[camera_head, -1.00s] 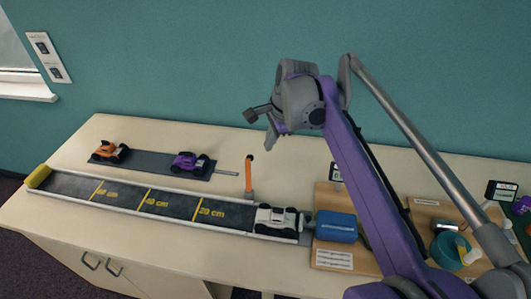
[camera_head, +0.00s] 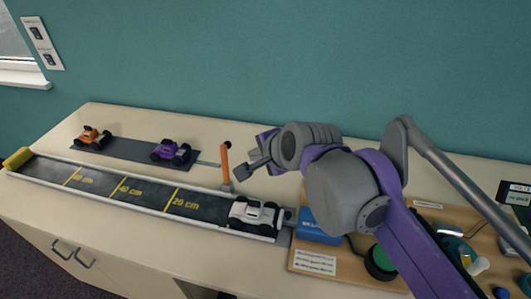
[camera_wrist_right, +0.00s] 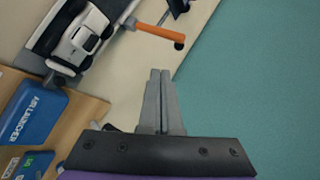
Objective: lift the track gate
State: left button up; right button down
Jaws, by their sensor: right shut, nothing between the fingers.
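The track gate has an orange lever with a dark tip (camera_head: 225,165), standing upright at the far edge of the track (camera_head: 150,197), just ahead of the white car (camera_head: 255,216). In the right wrist view the orange lever (camera_wrist_right: 158,33) lies above the fingers, with the white car (camera_wrist_right: 80,40) left of it. My right gripper (camera_wrist_right: 160,75) is shut and empty, its fingertips apart from the lever. My left gripper is not in view.
A purple car (camera_head: 171,151) and an orange car (camera_head: 91,137) stand on a dark strip (camera_head: 130,149) behind the track. A blue box (camera_head: 318,228) sits on a wooden board (camera_head: 345,271) at the right. The teal wall (camera_head: 270,60) is close behind the table.

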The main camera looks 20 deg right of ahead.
jog(key=b, duration=0.1)
send_near(227, 161)
notch_tip(227, 161, down, 2)
jog(key=w+d, duration=0.2)
jog(key=w, duration=0.3)
jog(key=w+a, duration=0.1)
jog(key=shift+w, duration=0.4)
jog(key=shift+w+d+p, duration=0.3)
jog(key=shift+w+p, duration=0.25)
jog(key=shift+w, duration=0.2)
jog(key=shift+s+a, duration=0.1)
